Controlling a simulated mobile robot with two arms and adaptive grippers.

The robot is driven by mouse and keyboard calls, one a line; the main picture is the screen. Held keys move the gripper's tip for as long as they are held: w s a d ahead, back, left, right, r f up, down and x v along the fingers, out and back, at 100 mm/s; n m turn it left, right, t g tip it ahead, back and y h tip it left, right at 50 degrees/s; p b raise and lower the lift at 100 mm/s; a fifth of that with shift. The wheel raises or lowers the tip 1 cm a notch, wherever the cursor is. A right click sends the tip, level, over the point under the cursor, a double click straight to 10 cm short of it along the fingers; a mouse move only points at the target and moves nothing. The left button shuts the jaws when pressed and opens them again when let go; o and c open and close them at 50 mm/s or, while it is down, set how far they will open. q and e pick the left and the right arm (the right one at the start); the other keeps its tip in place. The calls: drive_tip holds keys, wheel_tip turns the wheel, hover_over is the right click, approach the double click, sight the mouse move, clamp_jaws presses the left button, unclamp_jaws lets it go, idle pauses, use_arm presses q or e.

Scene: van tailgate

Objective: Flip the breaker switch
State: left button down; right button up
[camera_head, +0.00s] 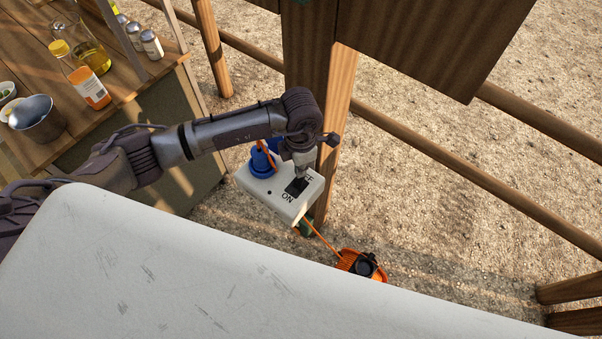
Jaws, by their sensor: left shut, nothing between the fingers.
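The breaker box (263,192) is a white box beside the wooden post, just past the far edge of the white surface. Its top bears a black switch (296,187) with the letters "ON" on the near side and a partly covered label ending in "F" on the far side. A blue plug (262,162) with an orange cable sits at the box's left end. My left gripper (301,178) is shut and empty, pointing down with its tips at or just above the switch. I cannot tell whether they touch it. My right gripper is not in view.
The scuffed white surface (150,275) fills the foreground. A wooden post (338,100) and a dark wooden panel (430,35) stand behind the box. An orange cable reel (362,265) lies on the gravel. A wooden counter with bottles (88,88) and a metal cup (37,118) is at left.

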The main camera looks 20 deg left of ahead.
use_arm(q)
drive_tip(key=shift+f+b, duration=0.65)
drive_tip(key=shift+f, duration=0.15)
drive_tip(key=shift+r, duration=0.15)
drive_tip(key=shift+r+p, duration=2.35)
drive_tip(key=shift+r, duration=1.1)
drive_tip(key=shift+f, duration=0.1)
